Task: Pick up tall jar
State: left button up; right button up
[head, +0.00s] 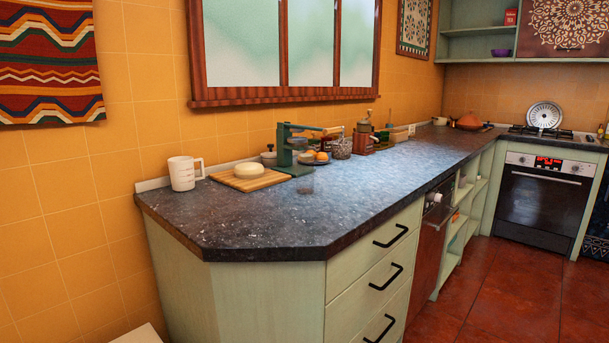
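I cannot tell for sure which thing is the tall jar. A glass jar (341,148) with dark, grainy contents stands on the counter, right of a plate of orange fruit. A small lidded pot (269,156) stands by the wall, left of the press. Neither of my grippers is in view.
The dark stone counter (290,217) is bare along its front. Drawers (375,270) are shut.

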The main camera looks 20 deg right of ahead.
aim_at(306, 162)
jog(key=j+u, duration=0.1)
jog(key=u, duration=0.4)
jog(key=j+u, duration=0.15)
jog(key=u, duration=0.3)
jog(key=z, duration=1.55)
jog(key=k+l, duration=0.05)
